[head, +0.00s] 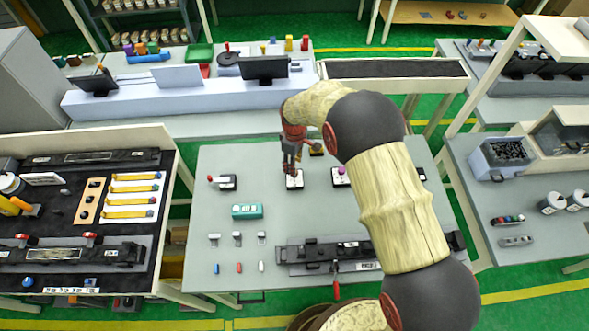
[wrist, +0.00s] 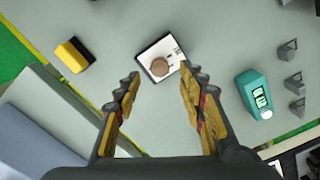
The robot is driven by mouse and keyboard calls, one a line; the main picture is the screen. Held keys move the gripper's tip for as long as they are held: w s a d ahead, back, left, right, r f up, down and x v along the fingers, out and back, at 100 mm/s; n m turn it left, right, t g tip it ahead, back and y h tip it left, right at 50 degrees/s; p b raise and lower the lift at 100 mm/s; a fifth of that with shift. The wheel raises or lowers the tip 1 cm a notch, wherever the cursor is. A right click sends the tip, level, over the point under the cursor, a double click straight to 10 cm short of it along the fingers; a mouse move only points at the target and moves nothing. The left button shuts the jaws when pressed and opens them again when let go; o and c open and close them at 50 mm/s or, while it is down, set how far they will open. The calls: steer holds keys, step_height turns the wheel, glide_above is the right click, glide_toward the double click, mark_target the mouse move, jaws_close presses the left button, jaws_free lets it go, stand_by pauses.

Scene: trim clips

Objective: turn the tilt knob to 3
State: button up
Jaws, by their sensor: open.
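A round brown knob (wrist: 159,67) sits on a white square plate (wrist: 148,51) with small dark print, too small to read. In the head view the white plate (head: 295,183) lies on the grey table just below my gripper (head: 291,168). In the wrist view my gripper (wrist: 160,76) is open and empty, its two fingers apart on either side of the view below the knob. The knob shows ahead, between the lines of the fingertips; no contact is visible. The knob's setting cannot be read. In the head view the gripper mostly hides the knob.
A purple-topped control (head: 341,171) is right of the plate, near my arm. A red-handled box (head: 222,181) and teal device (head: 247,211) are to the left. A yellow-black block (wrist: 72,55) is beyond. A dark rail fixture (head: 330,253) lies at the front.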

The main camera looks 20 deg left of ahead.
steer(key=shift+f, duration=2.2)
jaws_close()
